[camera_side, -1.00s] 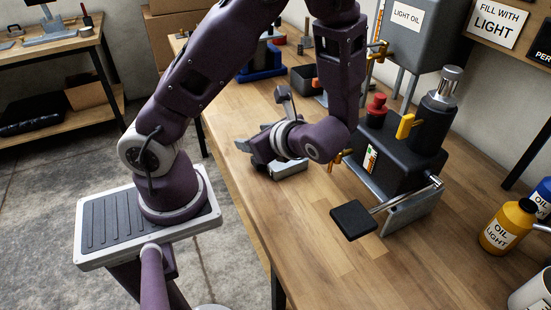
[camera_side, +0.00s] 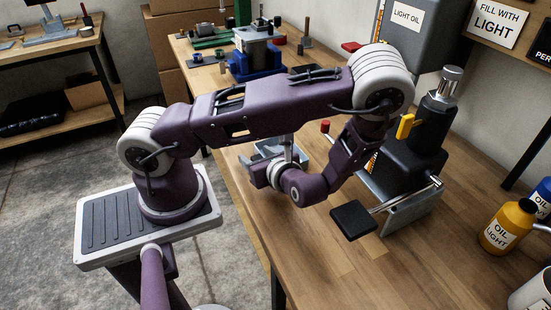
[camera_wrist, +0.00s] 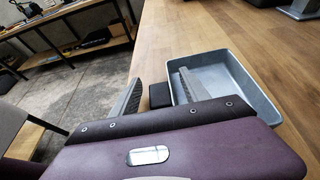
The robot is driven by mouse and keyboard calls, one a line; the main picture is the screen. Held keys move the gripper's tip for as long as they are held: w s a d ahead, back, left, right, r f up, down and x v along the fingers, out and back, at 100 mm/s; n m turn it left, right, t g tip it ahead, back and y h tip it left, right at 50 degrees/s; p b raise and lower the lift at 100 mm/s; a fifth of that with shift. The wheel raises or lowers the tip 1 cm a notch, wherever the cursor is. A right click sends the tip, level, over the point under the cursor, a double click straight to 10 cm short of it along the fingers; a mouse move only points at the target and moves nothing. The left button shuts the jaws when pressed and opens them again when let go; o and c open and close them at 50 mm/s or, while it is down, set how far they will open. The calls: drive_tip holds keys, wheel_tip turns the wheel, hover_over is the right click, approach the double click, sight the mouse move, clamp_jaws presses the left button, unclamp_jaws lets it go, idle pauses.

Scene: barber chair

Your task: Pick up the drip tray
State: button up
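The drip tray (camera_wrist: 240,80) is a shallow, open, grey-blue rectangular pan on the wooden bench. A small black block, apparently its handle (camera_wrist: 160,95), sits at its left wall in the wrist view. My gripper (camera_wrist: 161,92) is open, with the block between its two grey fingers. The right finger overlaps the tray's inside in the picture; the left finger is outside it. I cannot tell whether either finger touches. In the side view my gripper (camera_side: 254,164) is at the tray (camera_side: 299,156), which my wrist and arm partly hide.
The black pump machine (camera_side: 400,165) with a black pedal (camera_side: 353,220) stands right of my gripper. A blue-based device (camera_side: 257,62) is farther back. Oil bottles (camera_side: 507,228) stand at the right. The bench (camera_side: 300,255) is clear in front.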

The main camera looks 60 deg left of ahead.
clamp_jaws()
